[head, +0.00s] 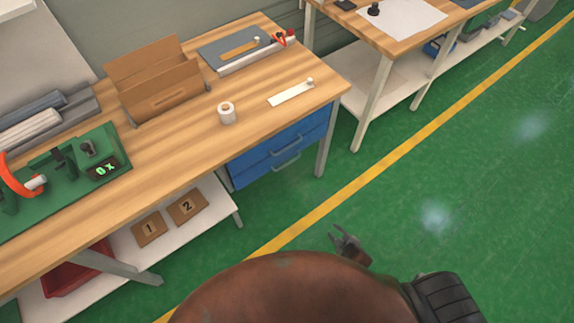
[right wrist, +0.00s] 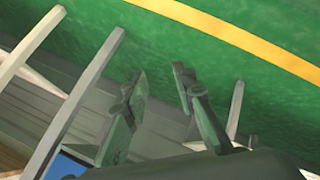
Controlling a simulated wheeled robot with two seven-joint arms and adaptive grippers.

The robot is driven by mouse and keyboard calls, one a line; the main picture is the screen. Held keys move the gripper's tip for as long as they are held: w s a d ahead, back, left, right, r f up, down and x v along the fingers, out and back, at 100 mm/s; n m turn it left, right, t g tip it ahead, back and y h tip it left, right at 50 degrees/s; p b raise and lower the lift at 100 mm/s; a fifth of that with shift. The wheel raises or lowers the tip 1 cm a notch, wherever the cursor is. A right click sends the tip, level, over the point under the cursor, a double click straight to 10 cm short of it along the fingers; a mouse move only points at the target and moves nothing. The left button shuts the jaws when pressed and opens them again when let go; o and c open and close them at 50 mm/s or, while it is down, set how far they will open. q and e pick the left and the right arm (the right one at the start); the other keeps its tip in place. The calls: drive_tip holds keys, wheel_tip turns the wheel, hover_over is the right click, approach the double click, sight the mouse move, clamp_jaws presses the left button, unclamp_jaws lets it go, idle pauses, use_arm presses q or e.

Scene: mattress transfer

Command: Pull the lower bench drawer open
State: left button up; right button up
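The blue drawer unit hangs under the right end of the wooden bench, with an upper drawer (head: 305,133) and a lower drawer (head: 262,170), each with a bar handle. Both drawer fronts look flush. My right gripper (head: 348,243) is low over the green floor, to the right of and nearer than the drawers, apart from them. In the right wrist view its two fingers (right wrist: 158,75) are spread with nothing between them. A blue patch (right wrist: 68,166), probably the drawer unit, shows at the lower left there. My left gripper is not in view.
The wooden bench top (head: 190,140) carries a tape roll (head: 226,113), a brown holder (head: 155,80) and a green fixture (head: 70,170). Bench legs (head: 327,140) stand beside the drawers. A white lower shelf (head: 190,230) holds numbered brown blocks. Green floor (head: 460,180) is clear.

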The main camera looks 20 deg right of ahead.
use_arm(q)
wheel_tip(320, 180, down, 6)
drive_tip(key=b, duration=0.6)
use_arm(e)
drive_tip(key=w+a+r+n+t+y, duration=0.3)
drive_tip(key=w+a+r+n, duration=0.25)
drive_tip(key=w+r, duration=0.6)
drive_tip(key=w+a+r+n+t+y, duration=0.25)
drive_tip(key=w+a+r+n, duration=0.3)
drive_tip(key=w+r, duration=0.55)
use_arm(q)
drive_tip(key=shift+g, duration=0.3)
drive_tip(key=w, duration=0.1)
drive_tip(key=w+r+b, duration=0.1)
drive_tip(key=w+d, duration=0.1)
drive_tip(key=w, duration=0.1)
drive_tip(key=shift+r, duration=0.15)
use_arm(e)
drive_tip(key=r+x, duration=0.1)
drive_tip(key=x, duration=0.5)
drive_tip(key=shift+w+n, duration=0.3)
drive_tip(key=shift+n, duration=0.1)
drive_tip(key=shift+r+t+h, duration=0.1)
drive_tip(key=shift+t+h, duration=0.15)
clamp_jaws()
